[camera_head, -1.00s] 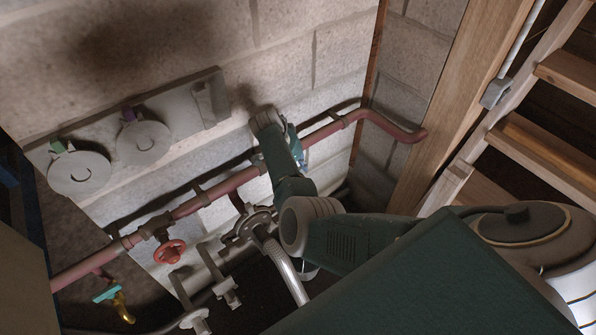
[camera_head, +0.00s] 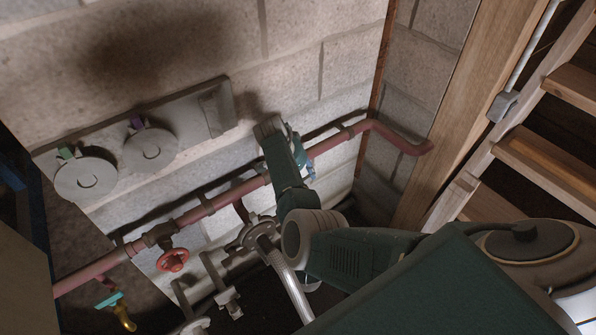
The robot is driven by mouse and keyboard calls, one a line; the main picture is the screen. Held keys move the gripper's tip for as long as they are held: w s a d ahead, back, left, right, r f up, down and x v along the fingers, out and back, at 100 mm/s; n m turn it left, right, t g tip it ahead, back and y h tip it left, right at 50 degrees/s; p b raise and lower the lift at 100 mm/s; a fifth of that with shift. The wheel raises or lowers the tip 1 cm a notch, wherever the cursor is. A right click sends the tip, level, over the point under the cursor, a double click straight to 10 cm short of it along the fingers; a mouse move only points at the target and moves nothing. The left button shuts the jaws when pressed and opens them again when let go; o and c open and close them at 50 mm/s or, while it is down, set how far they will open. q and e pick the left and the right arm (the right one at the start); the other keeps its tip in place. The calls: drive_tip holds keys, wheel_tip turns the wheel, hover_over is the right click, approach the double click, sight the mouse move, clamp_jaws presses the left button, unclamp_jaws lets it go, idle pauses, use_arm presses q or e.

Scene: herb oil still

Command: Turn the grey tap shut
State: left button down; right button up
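A grey round fitting (camera_head: 256,232), wheel-like, sits below the red pipe with a ribbed metal hose running down from it. I cannot tell for certain whether it is the grey tap. My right arm comes in from the lower right and reaches up to the wall pipe, just right of this fitting. My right gripper (camera_head: 303,165) is at the pipe, mostly hidden behind my own wrist. A small bluish-grey piece shows there, and I cannot tell whether it is a finger or a tap. What the fingers touch is hidden. My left gripper is out of view.
A red pipe (camera_head: 222,199) runs along the block wall. A red handwheel (camera_head: 172,260) and a teal-handled brass tap (camera_head: 113,304) are at the left. Two round grey discs (camera_head: 151,149) hang on a wall board (camera_head: 214,108). Wooden stairs (camera_head: 540,160) stand at the right.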

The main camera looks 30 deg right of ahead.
drive_tip(key=v, duration=1.1)
